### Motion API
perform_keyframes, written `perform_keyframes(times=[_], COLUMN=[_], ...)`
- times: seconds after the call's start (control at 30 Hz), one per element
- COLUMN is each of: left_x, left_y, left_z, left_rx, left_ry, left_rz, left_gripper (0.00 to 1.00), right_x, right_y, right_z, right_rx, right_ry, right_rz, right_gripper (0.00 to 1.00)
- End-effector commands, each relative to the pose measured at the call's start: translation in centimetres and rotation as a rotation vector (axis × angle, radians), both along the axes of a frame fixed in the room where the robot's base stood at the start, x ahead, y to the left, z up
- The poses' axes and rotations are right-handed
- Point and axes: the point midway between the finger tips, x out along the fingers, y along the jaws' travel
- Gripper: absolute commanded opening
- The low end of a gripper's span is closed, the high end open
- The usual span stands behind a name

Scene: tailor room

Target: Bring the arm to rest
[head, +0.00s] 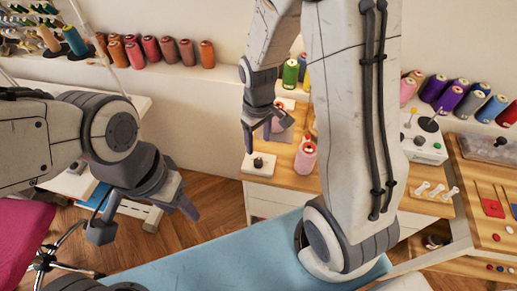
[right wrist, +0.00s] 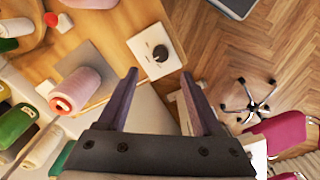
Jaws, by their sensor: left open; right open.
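My left gripper (head: 144,222) hangs at the left of the head view, pointing down. Its fingers are spread and nothing is between them. My right gripper (head: 268,138) points down above the wooden worktop (head: 283,180) near the middle of the head view. In the right wrist view, its two fingers (right wrist: 158,74) are apart with nothing held. A white block with a black knob (right wrist: 154,50) shows just beyond the fingertips. A pink thread spool (right wrist: 78,90) is to the left of the fingers. My right arm hides part of the worktop in the head view.
A light blue surface (head: 225,262) lies below my arms. Thread spools (head: 168,50) line the back ledge. More spools (head: 455,98) stand at the right. A pink chair (right wrist: 280,132) with a wheeled base is on the wooden floor, which has open room (right wrist: 232,62).

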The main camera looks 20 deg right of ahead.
Motion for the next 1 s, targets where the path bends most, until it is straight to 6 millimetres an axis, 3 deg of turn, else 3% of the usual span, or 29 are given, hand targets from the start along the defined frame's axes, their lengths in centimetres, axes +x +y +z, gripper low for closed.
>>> perform_keyframes(times=[0.17,0.7,0.77,0.87,1.0], left_x=[0.0,0.0,0.0,0.0,0.0], left_y=[0.0,0.0,0.0,0.0,0.0], left_z=[0.0,0.0,0.0,0.0,0.0], left_rx=[0.0,0.0,0.0,0.0,0.0], left_ry=[0.0,0.0,0.0,0.0,0.0], left_rz=[0.0,0.0,0.0,0.0,0.0], left_gripper=[0.5,0.5,0.5,0.5,0.5], right_x=[0.0,-0.1,-0.5,-2.1,-7.0], right_y=[0.0,0.2,1.0,3.8,8.5], right_z=[1.3,1.5,2.1,4.2,7.9], right_rx=[0.0,0.0,0.002,0.012,0.036], right_ry=[0.0,-0.001,-0.005,-0.016,-0.026], right_rz=[0.0,0.003,0.014,0.052,0.128], right_gripper=[0.67,0.67,0.67,0.67,0.67])
